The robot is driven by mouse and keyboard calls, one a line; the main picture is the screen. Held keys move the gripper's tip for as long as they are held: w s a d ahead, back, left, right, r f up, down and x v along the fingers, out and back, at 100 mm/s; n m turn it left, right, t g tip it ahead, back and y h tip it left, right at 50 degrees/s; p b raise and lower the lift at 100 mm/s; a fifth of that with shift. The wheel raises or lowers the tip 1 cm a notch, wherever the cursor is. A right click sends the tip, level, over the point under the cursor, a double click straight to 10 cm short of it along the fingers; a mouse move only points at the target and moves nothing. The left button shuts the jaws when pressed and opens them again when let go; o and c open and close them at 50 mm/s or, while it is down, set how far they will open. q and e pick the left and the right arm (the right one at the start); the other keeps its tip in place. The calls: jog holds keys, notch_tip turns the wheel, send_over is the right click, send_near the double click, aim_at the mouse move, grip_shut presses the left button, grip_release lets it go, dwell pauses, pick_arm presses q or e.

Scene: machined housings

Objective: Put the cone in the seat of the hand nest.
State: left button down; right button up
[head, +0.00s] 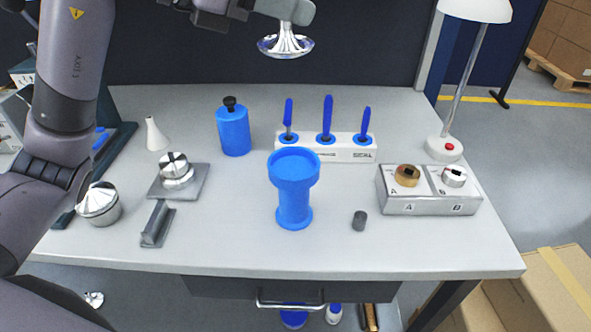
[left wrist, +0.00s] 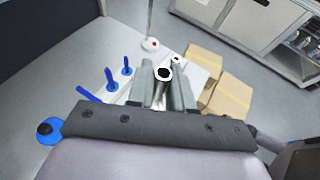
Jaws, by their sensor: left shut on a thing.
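A shiny metal cone (head: 286,45) hangs at the top of the head view, wide end down. My left gripper (head: 287,18) is shut on its narrow upper part and holds it well above the table. In the left wrist view, the fingers (left wrist: 164,92) are together around a part whose ringed end shows; its wide end is hidden. A blue pedestal with a wide cup-like top (head: 294,180), which looks like the hand nest, stands upright at the table's middle. Its round top shows no part in it. The cone is apart from it, higher and farther back. My right gripper is not in view.
A white rack (head: 348,153) with blue-handled tools and a blue bottle (head: 234,132) stand behind the pedestal. A grey A/B block (head: 428,206) and lamp (head: 445,150) are right. A dark cylinder (head: 359,221), silver cone-topped part (head: 99,205) and plated part (head: 176,175) stand nearby.

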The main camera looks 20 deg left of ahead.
pick_arm(q)
jog(key=shift+d+r, duration=0.35)
jog(key=shift+d, duration=0.05)
jog(key=shift+d+f, duration=0.1)
jog(key=b, duration=0.1)
send_over(294, 170)
notch_tip(294, 170, down, 20)
jog(key=shift+r, duration=0.2)
jog(key=shift+f+b, duration=0.2)
jog(key=shift+b, duration=0.15)
jog(key=c, duration=1)
grip_release()
jog(key=shift+r, duration=0.1)
